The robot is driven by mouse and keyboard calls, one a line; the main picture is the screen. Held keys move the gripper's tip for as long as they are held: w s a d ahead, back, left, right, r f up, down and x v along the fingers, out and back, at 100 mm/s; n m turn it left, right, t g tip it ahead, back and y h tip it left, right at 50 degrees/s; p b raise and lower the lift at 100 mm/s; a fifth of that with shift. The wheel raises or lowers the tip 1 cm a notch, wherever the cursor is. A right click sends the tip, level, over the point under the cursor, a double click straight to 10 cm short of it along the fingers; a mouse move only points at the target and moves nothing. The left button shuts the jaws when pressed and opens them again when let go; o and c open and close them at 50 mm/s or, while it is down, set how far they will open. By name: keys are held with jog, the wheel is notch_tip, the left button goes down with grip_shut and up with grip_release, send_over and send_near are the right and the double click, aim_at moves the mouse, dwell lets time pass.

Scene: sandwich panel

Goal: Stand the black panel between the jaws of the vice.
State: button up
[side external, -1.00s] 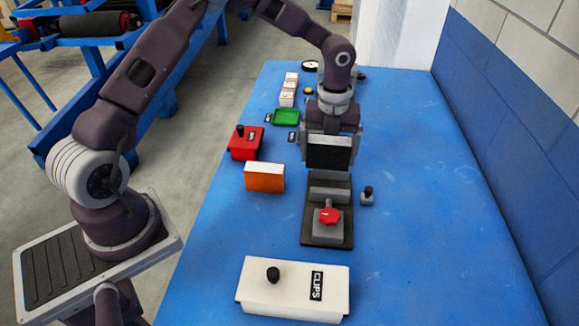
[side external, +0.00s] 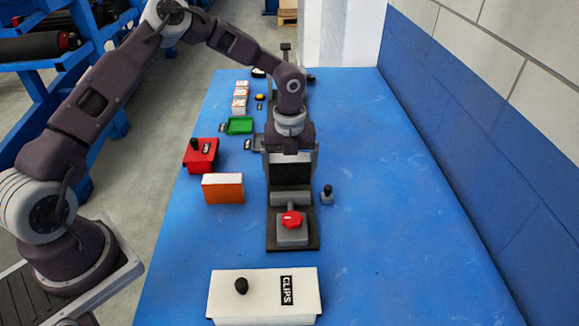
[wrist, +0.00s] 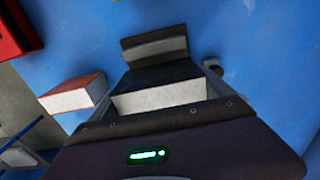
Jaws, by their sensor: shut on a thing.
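The black panel (side external: 290,173) is upright in my gripper (side external: 290,166), whose fingers are at its left and right edges. In the wrist view its black face and pale edge (wrist: 165,97) show. The vice (side external: 309,242) is a dark base with a grey near jaw (side external: 291,198) and a red star knob (side external: 291,220). The panel is just behind and above the near jaw in the side view. The far jaw is hidden by the panel and gripper, so I cannot tell whether the panel's lower edge is between the jaws.
An orange panel (side external: 223,188) and a red box (side external: 201,155) stand left of the vice. A small grey block with a black knob (side external: 327,195) is close on the right. A white CLIPS box (side external: 264,294) lies in front. The blue table's right side (side external: 410,220) is clear.

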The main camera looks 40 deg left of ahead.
aim_at(290, 181)
jog(key=shift+f, duration=0.15)
dwell(0.5)
jog(key=shift+f, duration=0.75)
jog(key=shift+f, duration=0.15)
jog(key=shift+f, duration=0.5)
jog(key=shift+f, duration=0.45)
dwell(0.5)
jog(key=o, duration=1.1)
jog(key=shift+o, duration=0.2)
